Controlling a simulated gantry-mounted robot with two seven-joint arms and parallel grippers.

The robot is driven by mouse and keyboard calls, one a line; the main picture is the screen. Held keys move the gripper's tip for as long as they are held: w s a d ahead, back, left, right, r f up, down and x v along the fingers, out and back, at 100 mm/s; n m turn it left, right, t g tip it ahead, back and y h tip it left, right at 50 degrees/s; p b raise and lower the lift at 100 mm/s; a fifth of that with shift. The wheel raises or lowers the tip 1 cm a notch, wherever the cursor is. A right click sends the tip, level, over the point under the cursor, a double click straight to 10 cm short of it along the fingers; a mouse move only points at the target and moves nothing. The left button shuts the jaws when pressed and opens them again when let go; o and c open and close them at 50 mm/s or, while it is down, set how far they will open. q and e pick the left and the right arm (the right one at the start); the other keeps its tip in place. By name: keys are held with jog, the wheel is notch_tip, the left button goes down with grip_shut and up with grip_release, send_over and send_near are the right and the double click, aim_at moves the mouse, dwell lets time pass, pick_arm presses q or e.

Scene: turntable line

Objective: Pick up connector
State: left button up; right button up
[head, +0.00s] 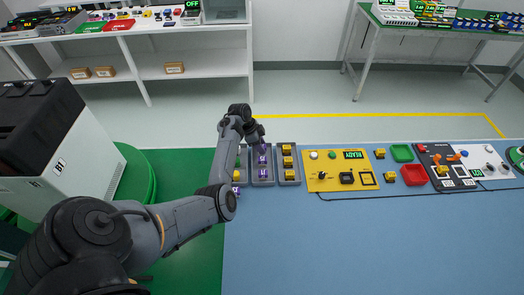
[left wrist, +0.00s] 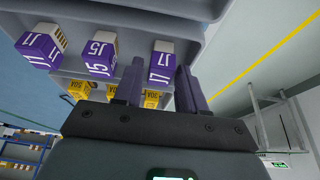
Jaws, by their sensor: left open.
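Purple connectors (head: 262,160) stand in a row in a grey tray (head: 253,183) at the left end of the blue table. The left wrist view shows connectors labelled J1 (left wrist: 38,50), J5 (left wrist: 97,61) and J7 (left wrist: 160,76), with white and yellow parts. My left gripper (head: 257,132) is at the far end of this tray. Its two dark fingers (left wrist: 161,66) are open in the wrist view, one to each side of J7 in the picture. I cannot tell whether they touch it. My right gripper is in neither view.
A grey tray of yellow parts (head: 287,162) stands just right. A yellow panel (head: 333,182), green tray (head: 402,153), red tray (head: 414,175) and black panel (head: 462,180) lie further right. The front of the blue table (head: 370,245) is clear.

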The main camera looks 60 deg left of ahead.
pick_arm(q)
jog(key=shift+x, duration=0.9)
jog(key=c, duration=0.7)
jog(key=shift+r, duration=0.1)
